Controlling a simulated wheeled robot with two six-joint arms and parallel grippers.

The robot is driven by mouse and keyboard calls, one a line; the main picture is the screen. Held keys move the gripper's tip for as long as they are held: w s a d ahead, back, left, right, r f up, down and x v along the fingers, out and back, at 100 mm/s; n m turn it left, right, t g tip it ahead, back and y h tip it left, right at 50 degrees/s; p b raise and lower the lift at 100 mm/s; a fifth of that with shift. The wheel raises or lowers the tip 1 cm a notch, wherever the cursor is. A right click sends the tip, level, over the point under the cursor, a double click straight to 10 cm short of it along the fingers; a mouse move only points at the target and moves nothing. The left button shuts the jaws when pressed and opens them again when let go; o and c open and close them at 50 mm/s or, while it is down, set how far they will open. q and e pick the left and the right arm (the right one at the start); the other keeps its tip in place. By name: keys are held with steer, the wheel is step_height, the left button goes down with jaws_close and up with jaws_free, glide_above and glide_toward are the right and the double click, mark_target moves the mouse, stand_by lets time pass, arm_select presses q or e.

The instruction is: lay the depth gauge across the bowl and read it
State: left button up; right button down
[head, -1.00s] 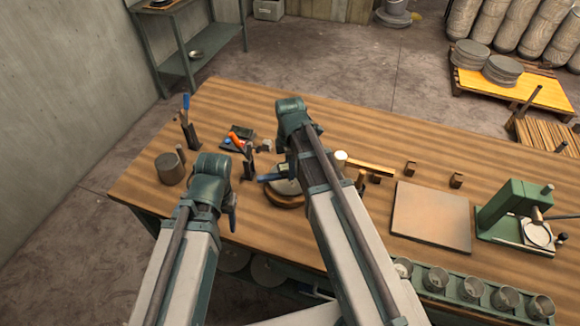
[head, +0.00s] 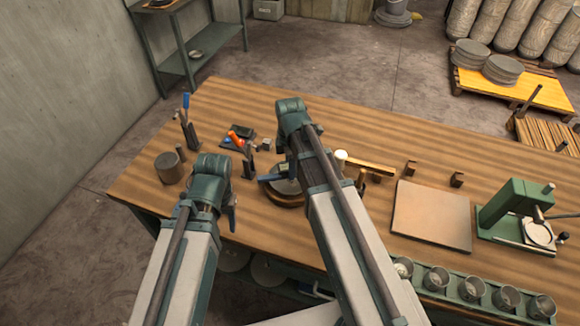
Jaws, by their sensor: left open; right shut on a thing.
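The bowl (head: 287,188) is a grey round shape on a dark wooden round base (head: 284,200) near the middle of the table, partly covered by my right arm. A small blue-ended bar (head: 270,178), which looks like the depth gauge, lies over or just above its left rim; contact cannot be told. My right gripper (head: 299,172) is mostly hidden behind its own arm, above the bowl, shut on the gauge. My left gripper (head: 232,212) is open and empty, left of the bowl and apart from it. No reading can be made out.
A dark cylinder (head: 169,168) and a tool holder (head: 190,132) stand at the left. Several cups (head: 470,289) line the front edge.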

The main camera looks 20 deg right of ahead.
steer(key=shift+c, duration=1.4)
jaws_free()
steer(key=shift+r, duration=0.2)
step_height(320, 180, up, 14)
steer(key=p, duration=1.3)
steer(key=shift+f+p, duration=0.25)
steer(key=shift+p, duration=0.15)
